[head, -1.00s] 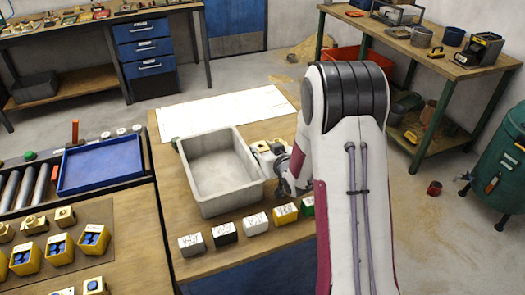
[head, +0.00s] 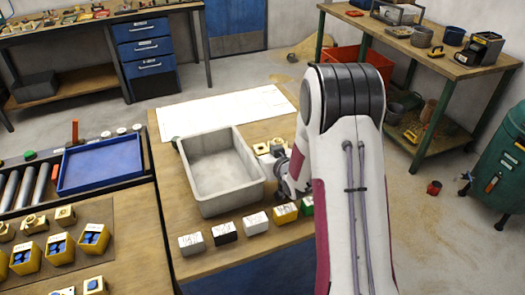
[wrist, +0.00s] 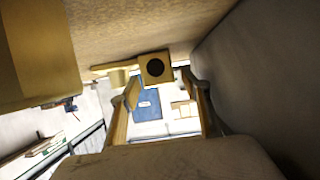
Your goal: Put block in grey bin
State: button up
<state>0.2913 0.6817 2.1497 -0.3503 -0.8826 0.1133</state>
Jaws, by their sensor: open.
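The grey bin (head: 203,207) stands on the wooden table in the head view, open at the top and empty inside. A small brass block (head: 262,148) lies on the table just right of the bin. In the wrist view a brass block (wrist: 155,68) with a dark round hole lies just beyond my fingertips, roughly centred between them. My gripper (wrist: 160,88) is open, with one finger on each side of the picture and nothing held. In the head view my arm hides most of the gripper, low beside the bin's right wall.
A row of small labelled boxes (head: 225,233) lines the table's front edge. White sheets (head: 225,110) lie behind the bin. In the wrist view a grey wall (wrist: 255,65) is close on the right and a large tan form (wrist: 40,50) is close on the left.

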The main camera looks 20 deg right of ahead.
aim_at(266, 149)
jog(key=shift+r, duration=0.2)
jog(key=shift+s+r, duration=0.15)
jog(key=shift+s, duration=0.35)
jog(key=shift+s+r, duration=0.45)
jog(key=shift+r, duration=0.15)
jog(key=shift+s+r, duration=0.4)
jog(key=shift+r, duration=2.85)
jog(key=shift+s+r, duration=0.1)
